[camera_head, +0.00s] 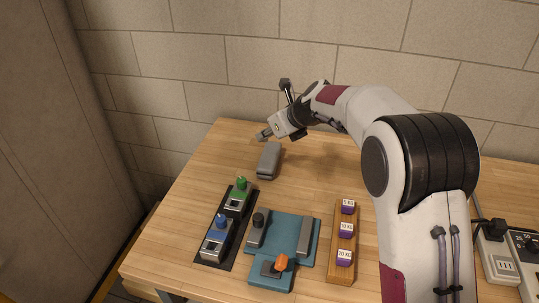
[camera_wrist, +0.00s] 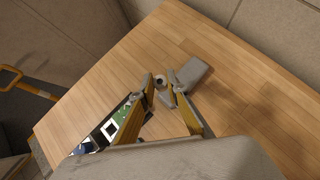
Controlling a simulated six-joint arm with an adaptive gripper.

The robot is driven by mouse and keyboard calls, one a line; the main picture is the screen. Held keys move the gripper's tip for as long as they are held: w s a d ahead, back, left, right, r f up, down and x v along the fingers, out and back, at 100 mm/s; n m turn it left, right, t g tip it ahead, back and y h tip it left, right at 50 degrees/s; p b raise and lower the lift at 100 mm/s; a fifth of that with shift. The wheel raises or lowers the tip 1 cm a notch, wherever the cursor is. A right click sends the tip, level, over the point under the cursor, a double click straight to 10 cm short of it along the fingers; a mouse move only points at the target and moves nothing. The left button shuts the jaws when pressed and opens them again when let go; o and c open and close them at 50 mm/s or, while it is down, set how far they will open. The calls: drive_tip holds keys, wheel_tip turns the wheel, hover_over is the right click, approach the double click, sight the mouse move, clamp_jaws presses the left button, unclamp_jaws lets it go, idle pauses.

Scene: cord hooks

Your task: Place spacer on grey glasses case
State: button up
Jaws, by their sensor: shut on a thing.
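The grey glasses case (camera_head: 269,161) lies on the wooden table near its back left part; it also shows in the wrist view (camera_wrist: 193,74), just right of my fingertips. My gripper (camera_head: 263,135) is over the table's back left area, close behind the case in the head view. In the head view I cannot make out the spacer.
A black tray (camera_head: 206,261) holds blocks with a green and a blue knob. A teal board (camera_head: 282,226) has grey bars, a black knob and an orange piece. A wooden rack (camera_head: 341,274) holds purple labelled pieces. Power outlets (camera_head: 501,266) are at right; a wall stands behind.

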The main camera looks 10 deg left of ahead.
drive_tip(key=shift+f, duration=0.1)
hover_over(260, 163)
drive_tip(key=s+d, duration=0.2)
drive_tip(key=d, duration=0.1)
drive_tip(key=shift+w+a+f, duration=0.1)
drive_tip(key=shift+f, duration=2.9)
drive_tip(key=shift+f, duration=0.1)
drive_tip(key=shift+f, duration=1.8)
drive_tip(key=shift+f, duration=0.1)
drive_tip(key=o, duration=0.8)
drive_tip(key=shift+c, duration=0.2)
